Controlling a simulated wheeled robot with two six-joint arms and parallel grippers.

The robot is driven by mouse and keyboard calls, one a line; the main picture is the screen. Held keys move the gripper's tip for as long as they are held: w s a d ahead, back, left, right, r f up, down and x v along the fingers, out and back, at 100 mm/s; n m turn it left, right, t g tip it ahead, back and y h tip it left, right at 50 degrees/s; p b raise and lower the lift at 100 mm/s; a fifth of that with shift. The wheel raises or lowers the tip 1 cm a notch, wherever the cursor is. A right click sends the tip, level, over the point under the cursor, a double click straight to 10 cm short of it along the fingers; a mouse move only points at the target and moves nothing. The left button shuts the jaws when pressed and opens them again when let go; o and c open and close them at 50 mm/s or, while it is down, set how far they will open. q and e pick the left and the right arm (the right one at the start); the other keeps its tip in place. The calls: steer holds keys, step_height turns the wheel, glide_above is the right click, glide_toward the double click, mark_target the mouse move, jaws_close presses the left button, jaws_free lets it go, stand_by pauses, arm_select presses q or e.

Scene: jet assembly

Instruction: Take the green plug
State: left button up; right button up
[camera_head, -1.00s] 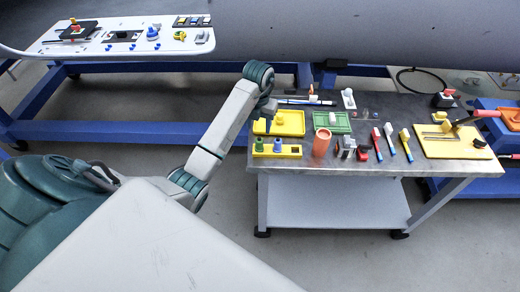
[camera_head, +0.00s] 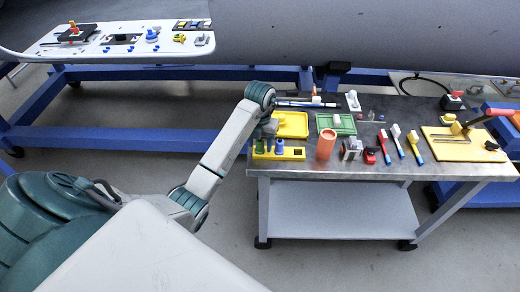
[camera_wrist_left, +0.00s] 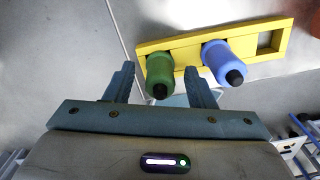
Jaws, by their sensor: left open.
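The green plug (camera_wrist_left: 158,77) stands in the yellow holder (camera_wrist_left: 182,51) in the left wrist view, with its dark tip toward the camera. In the head view the yellow holder (camera_head: 296,153) is at the left front of the table, and the green plug (camera_head: 259,147) shows small at its left end. My left gripper (camera_wrist_left: 160,82) is open and empty, with one finger on each side of the green plug; I cannot tell whether they touch it. In the head view my left gripper (camera_head: 266,130) is over the left end of the holder, partly hidden by its wrist. My right gripper is not in view.
A blue plug (camera_wrist_left: 222,63) stands close to the right finger, in the same holder. An empty square slot (camera_wrist_left: 265,41) is at the holder's right end. An orange cup (camera_head: 326,145) and a yellow tray (camera_head: 291,125) stand near the holder on the table.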

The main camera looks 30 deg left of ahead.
arm_select(q)
steer(key=c, duration=1)
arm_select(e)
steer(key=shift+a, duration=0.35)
arm_select(q)
steer(key=shift+o, duration=0.2)
steer(key=shift+r, duration=0.1)
